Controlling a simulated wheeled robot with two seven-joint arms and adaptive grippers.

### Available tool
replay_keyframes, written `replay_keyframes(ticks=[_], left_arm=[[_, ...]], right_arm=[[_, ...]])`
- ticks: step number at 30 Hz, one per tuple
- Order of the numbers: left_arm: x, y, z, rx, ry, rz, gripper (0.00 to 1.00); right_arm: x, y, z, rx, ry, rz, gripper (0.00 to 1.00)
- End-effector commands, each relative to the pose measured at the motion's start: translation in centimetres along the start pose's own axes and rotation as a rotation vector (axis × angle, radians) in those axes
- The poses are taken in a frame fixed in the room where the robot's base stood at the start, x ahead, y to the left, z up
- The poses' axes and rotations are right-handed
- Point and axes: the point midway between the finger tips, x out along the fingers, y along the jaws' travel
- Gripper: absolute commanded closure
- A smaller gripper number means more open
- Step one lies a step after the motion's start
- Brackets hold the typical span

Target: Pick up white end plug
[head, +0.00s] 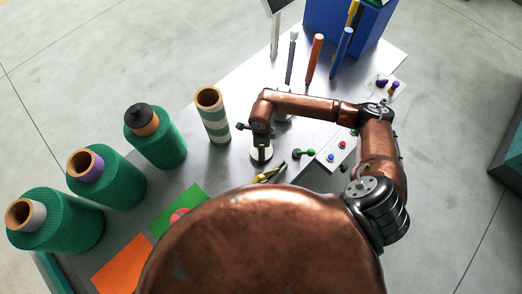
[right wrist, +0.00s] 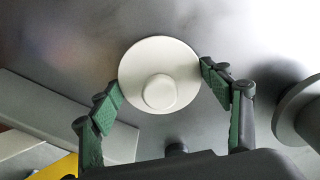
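The white end plug (head: 261,154) rests on the grey table below my right gripper (head: 262,133) in the head view. In the right wrist view the plug (right wrist: 158,75) is a round white disc with a raised round knob. My right gripper (right wrist: 160,95) is open, with one green-padded finger on each side of the disc. The fingertips are close to its rim; I cannot tell whether they touch it. My left gripper is not in view.
A grey round piece (right wrist: 302,112) stands close to the right finger. Yellow-handled pliers (head: 268,173), a small green piece (head: 304,153) and a button box (head: 336,150) lie nearby. A striped tube (head: 212,115) and green netting rolls (head: 110,180) stand left.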

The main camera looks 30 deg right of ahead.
Motion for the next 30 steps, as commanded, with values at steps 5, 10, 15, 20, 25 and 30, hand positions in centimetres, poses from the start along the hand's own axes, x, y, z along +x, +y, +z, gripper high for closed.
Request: replay_keyframes(ticks=[5,10,15,20,25,30], left_arm=[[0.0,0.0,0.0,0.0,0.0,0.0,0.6],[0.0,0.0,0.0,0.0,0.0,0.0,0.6],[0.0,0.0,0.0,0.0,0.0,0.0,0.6],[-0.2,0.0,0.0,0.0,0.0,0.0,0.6],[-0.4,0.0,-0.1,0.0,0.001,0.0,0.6],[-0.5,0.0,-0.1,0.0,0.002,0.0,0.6]], right_arm=[[0.0,0.0,0.0,0.0,0.0,0.0,0.44],[0.0,0.0,0.0,0.0,0.0,0.0,0.5],[-0.2,0.0,0.0,0.0,0.0,-0.001,0.5],[-2.3,-0.1,0.1,-0.001,-0.002,-0.004,0.5],[-5.7,-0.1,0.0,-0.002,-0.002,-0.005,0.5],[-8.5,-0.1,0.0,-0.001,-0.001,-0.003,0.5]])
